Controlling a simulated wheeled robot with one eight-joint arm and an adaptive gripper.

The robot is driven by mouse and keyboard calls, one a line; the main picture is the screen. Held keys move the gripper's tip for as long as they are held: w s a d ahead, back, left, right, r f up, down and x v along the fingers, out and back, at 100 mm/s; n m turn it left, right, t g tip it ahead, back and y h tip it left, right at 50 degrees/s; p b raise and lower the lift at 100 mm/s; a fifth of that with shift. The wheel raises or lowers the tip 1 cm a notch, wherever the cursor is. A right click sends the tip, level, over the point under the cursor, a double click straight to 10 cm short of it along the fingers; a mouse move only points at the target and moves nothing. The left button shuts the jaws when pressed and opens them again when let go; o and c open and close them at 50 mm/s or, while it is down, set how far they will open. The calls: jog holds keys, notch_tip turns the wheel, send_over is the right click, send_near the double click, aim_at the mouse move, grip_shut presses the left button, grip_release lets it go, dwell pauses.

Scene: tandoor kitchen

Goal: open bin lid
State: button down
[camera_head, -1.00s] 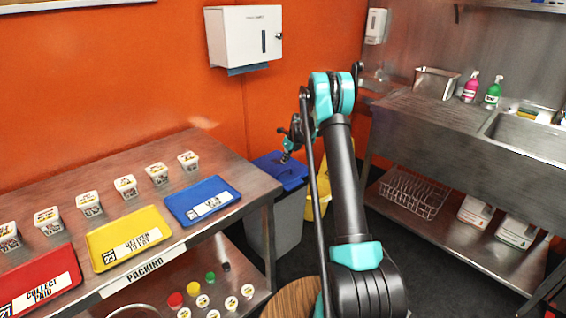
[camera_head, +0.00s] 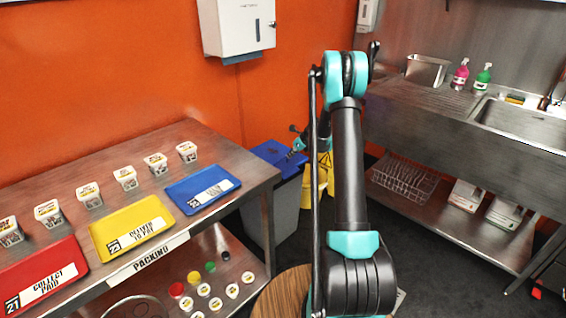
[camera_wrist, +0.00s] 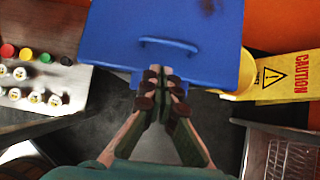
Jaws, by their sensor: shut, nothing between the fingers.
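The bin is a grey body (camera_head: 272,216) with a blue lid (camera_head: 270,153), standing between the packing table and the yellow sign. The lid looks closed. In the wrist view the lid (camera_wrist: 165,22) fills the top middle, with a blue bar handle (camera_wrist: 169,43) across it and a small tab at its near edge. My gripper (camera_wrist: 162,76) is shut and empty. Its fingertips overlap the lid's near edge by the tab in that view; I cannot tell whether they touch. In the head view my gripper (camera_head: 292,151) is small, partly hidden, at the lid's right side.
A yellow caution sign (camera_wrist: 284,77) stands right of the bin. The steel packing table (camera_head: 225,150) with trays and tubs is at left. A steel sink counter (camera_head: 450,130) with a lower shelf is at right. A round wooden top (camera_head: 285,295) is close in front.

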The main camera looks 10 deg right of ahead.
send_near(278, 167)
jog(key=x, duration=0.5)
jog(key=shift+s, duration=0.1)
jog(key=shift+d+r, duration=0.1)
jog(key=shift+r, duration=0.1)
